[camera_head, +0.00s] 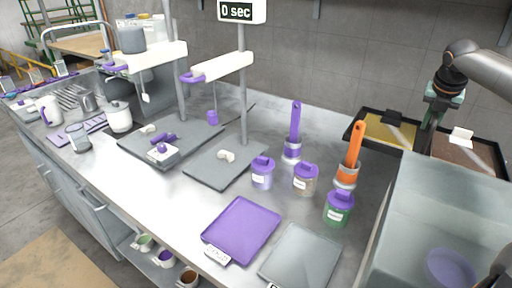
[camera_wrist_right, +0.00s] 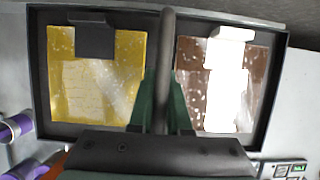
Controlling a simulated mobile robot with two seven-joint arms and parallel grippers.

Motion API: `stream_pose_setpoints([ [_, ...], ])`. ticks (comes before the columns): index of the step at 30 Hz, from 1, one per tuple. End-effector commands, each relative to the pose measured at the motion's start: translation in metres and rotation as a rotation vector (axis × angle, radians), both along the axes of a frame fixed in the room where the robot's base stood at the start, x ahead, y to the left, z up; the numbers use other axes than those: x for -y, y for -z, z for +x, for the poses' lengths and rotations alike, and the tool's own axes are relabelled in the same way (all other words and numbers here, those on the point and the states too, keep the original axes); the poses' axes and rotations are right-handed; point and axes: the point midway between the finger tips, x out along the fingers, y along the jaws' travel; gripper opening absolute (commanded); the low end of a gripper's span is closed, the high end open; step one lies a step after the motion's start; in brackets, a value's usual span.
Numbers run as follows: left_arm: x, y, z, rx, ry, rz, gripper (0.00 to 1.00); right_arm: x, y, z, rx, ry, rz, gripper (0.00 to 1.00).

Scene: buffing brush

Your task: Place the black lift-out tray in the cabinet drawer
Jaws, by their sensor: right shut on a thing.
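The black lift-out tray (camera_head: 408,148) is at the right of the head view, with a yellow section and a brown section on either side of a middle bar. My right gripper (camera_head: 430,122) is over its middle. In the right wrist view, the green fingers (camera_wrist_right: 162,115) are shut on the middle bar of the tray (camera_wrist_right: 38,75). I cannot tell whether the tray is clear of what lies under it. My left gripper is not in view.
Lidded jars (camera_head: 262,178) and orange-handled (camera_head: 355,145) and purple-handled (camera_head: 295,122) brushes stand on the metal bench, left of the tray. A purple mat (camera_head: 240,230) and a grey mat (camera_head: 300,258) lie at the front. Two stands rise from grey bases behind.

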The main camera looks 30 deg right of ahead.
Motion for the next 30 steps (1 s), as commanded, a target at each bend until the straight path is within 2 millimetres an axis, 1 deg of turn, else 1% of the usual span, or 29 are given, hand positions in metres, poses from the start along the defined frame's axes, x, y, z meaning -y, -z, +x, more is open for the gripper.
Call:
stream_pose_setpoints([
  [9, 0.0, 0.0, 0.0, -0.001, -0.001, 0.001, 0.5, 0.0, -0.002, 0.0, 0.002, 0.0, -0.002, 0.0],
  [13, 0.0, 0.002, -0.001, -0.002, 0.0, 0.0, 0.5, 0.0, 0.004, 0.0, 0.002, 0.0, -0.001, 0.0],
  [20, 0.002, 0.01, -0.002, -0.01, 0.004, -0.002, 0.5, 0.0, 0.04, 0.0, 0.0, 0.0, 0.001, 0.0],
  [26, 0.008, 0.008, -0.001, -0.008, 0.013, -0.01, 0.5, 0.0, 0.064, 0.0, 0.0, -0.001, -0.001, 0.0],
  [30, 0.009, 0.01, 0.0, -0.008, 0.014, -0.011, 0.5, 0.0, 0.088, -0.001, -0.002, 0.001, -0.001, 0.0],
])
